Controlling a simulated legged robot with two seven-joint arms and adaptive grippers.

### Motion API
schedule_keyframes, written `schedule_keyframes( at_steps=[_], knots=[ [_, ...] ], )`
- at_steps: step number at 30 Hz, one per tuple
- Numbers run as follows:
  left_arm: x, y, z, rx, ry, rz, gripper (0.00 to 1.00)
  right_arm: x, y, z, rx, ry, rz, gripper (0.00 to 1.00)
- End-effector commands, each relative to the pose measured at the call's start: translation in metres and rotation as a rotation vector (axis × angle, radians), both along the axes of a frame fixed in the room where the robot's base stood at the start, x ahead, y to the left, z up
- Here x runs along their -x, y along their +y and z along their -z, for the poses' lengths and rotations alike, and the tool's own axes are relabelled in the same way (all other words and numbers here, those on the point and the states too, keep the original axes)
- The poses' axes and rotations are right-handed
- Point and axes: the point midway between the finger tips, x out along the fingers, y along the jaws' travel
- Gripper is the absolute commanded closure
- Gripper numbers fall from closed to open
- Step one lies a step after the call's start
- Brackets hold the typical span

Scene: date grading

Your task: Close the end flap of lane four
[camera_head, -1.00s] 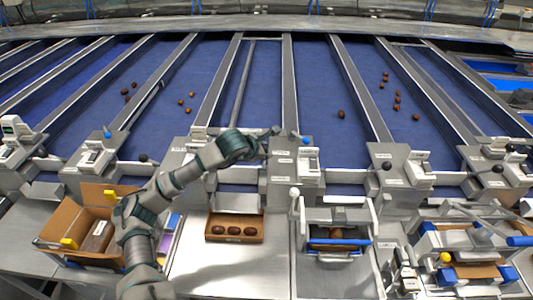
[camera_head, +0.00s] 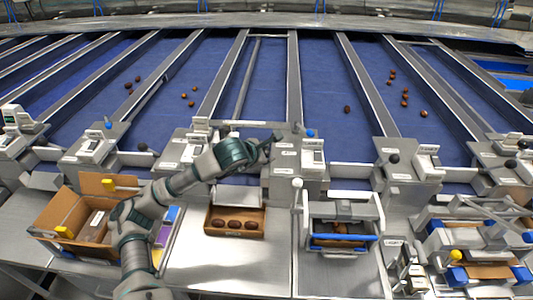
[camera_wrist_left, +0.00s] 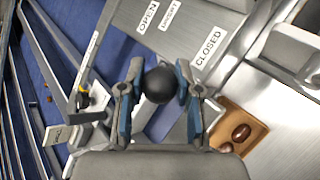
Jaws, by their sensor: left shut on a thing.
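My left gripper (camera_head: 272,139) reaches in from the left to the side of the grey post (camera_head: 284,165) right of the lane above the date tray. In the left wrist view, its two fingers (camera_wrist_left: 158,92) are shut around a black ball knob (camera_wrist_left: 160,84). I cannot make out the lane number or how the flap stands. My right gripper is not in view.
A brown tray (camera_head: 234,233) with dates stands below the lane, right of my forearm. A cardboard box (camera_head: 60,212) stands at the left. A white-knobbed machine (camera_head: 343,245) is to the right. Other posts with black knobs (camera_head: 393,158) line the lane ends.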

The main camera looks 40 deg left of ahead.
Motion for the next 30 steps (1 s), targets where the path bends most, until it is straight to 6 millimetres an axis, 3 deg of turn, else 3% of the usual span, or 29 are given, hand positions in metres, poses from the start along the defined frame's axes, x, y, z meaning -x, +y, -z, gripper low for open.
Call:
schedule_keyframes(
  at_steps=[5, 6, 9, 20, 30],
  knots=[
    [0.001, -0.001, 0.004, 0.001, 0.011, 0.001, 1.0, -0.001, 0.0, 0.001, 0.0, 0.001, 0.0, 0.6],
    [0.001, -0.001, 0.004, 0.001, 0.011, 0.001, 0.59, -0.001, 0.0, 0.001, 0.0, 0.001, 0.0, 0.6],
    [0.001, -0.001, 0.004, 0.001, 0.009, 0.001, 0.41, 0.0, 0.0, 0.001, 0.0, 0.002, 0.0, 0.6],
    [0.004, -0.002, -0.002, 0.0, 0.003, 0.002, 0.41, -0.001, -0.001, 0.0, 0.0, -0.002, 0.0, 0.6],
    [0.059, -0.006, -0.044, -0.001, 0.002, 0.001, 0.41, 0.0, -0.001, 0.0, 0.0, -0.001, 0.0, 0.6]
  ],
)
